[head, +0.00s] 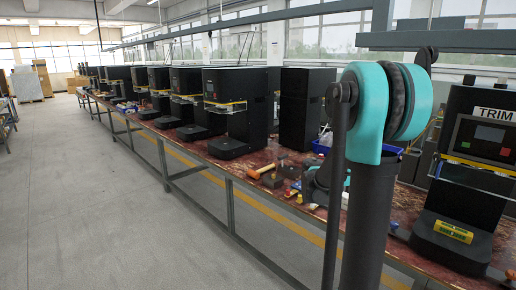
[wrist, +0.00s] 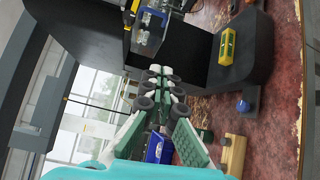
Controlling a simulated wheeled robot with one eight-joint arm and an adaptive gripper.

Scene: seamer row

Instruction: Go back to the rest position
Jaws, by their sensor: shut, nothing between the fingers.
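My gripper (wrist: 161,88) shows in the wrist view, with its green and white fingers closed together and nothing held. It is above the bench, beside a black machine (wrist: 188,52). A yellow block (wrist: 227,46) lies on that machine's base. In the head view, my dark and teal arm stands in front of the bench, and the fingers cannot be made out. The task names no other object.
The red-brown bench (head: 232,158) carries a row of black seamers (head: 236,100). The TRIM machine (head: 478,150) stands at right. A hammer (head: 262,171) lies on the bench. A blue bin (wrist: 154,147) shows near my fingers. The grey floor (head: 90,200) at left is clear.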

